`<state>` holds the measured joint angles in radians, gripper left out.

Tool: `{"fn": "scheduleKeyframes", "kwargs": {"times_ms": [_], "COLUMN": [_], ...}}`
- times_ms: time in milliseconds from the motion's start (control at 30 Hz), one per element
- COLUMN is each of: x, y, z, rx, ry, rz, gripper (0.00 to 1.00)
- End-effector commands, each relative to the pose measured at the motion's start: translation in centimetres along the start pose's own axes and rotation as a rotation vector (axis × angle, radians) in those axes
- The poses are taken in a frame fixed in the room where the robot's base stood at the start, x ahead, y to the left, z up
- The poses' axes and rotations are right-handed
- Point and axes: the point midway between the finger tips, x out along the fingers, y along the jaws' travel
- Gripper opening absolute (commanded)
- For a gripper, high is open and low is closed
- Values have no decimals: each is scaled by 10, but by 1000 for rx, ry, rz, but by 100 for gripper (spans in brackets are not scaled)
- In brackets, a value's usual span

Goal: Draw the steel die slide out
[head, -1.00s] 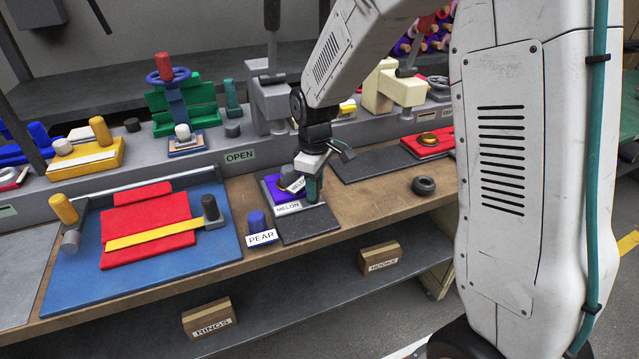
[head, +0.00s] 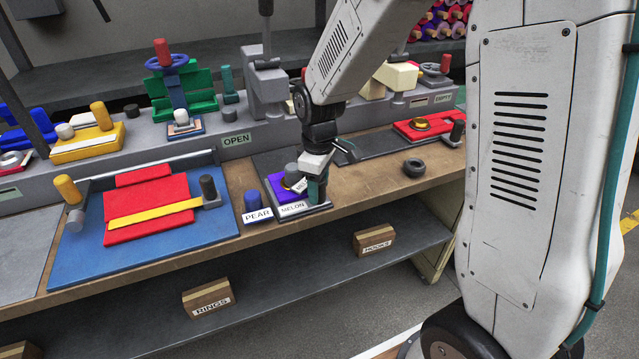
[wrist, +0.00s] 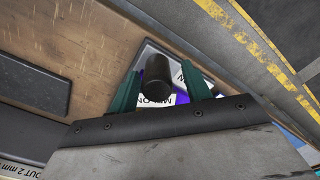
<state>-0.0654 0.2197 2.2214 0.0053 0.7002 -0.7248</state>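The steel die slide (head: 296,210) is a grey plate marked MELON, with purple felt (head: 275,184) and a round die on it. It lies near the bench's front edge, on a dark bed plate (head: 268,163) that shows bare behind it. My gripper (head: 316,188) is at the slide's front right corner, pointing down. The knob is mostly hidden in the head view.
A blue PEAR tag block (head: 253,203) stands just left of the slide. A black ring (head: 414,167) lies on the bench to the right. A blue board (head: 75,247) with red felt is at left. RINGS (head: 208,298) and HOOKS (head: 374,239) blocks sit on the lower shelf.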

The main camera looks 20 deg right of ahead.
Motion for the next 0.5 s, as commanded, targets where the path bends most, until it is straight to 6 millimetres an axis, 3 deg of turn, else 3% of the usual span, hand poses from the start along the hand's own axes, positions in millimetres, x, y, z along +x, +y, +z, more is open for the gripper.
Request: {"fn": "scheduleKeyframes", "kwargs": {"times_ms": [300,500], "x": [-2,-28], "y": [3,3], "z": [2,1], "rx": [4,2], "ry": [-1,3], "rz": [2,6], "gripper": [52,52]}}
